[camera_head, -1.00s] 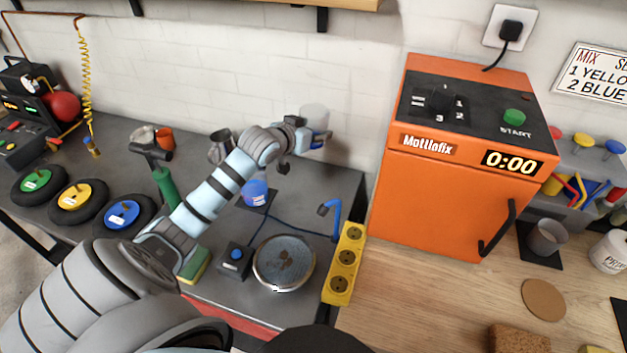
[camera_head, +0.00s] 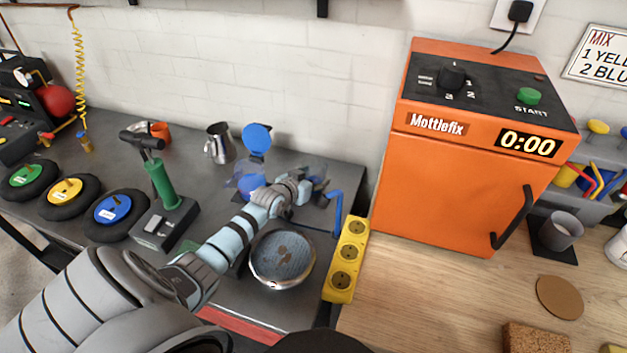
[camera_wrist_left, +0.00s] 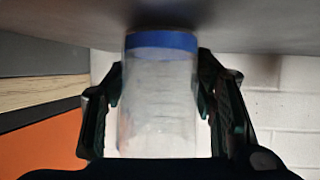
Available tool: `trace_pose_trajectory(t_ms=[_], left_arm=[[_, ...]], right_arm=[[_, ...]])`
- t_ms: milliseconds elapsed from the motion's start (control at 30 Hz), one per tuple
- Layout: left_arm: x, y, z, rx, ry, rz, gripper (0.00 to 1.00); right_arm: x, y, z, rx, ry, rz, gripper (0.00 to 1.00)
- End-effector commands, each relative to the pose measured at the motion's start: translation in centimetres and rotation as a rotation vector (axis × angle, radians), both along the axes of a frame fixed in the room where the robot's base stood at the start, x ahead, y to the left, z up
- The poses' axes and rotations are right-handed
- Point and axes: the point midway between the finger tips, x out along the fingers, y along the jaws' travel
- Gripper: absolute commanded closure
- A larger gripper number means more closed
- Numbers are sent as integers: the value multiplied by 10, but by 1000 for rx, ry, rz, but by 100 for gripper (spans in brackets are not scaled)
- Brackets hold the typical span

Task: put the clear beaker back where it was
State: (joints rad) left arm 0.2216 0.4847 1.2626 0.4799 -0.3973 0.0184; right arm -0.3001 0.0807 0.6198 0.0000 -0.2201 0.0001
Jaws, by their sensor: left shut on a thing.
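The clear beaker (camera_wrist_left: 158,105) has a blue band at one end and sits between the two fingers of my left gripper (camera_wrist_left: 160,110) in the left wrist view. Its banded end is close to the grey bench (camera_wrist_left: 230,22); I cannot tell whether it touches. In the head view my left gripper (camera_head: 312,190) is low over the bench, left of the orange Mottlefix cabinet. The beaker is faint there, partly hidden behind the gripper. My right gripper is not in view.
A blue crank handle (camera_head: 337,210) and a yellow socket strip (camera_head: 346,262) are right of the gripper. The orange cabinet (camera_head: 468,170) is at right.

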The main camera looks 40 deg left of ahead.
Motion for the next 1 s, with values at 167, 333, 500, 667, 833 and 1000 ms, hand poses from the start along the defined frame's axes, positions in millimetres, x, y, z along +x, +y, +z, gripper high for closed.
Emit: trace_pose_trajectory(t_ms=[167,333,500,667,833,1000], left_arm=[[0,0,-4,0,0,0,83],[0,0,-3,0,1,0,28],[0,0,-3,0,1,0,28],[-3,0,4,1,2,-1,28],[-36,-4,23,3,3,-2,28],[-62,-8,35,2,2,-2,28]], right_arm=[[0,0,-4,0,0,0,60],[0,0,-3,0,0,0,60],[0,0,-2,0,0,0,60],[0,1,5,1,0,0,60],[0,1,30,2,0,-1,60],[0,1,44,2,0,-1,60]])
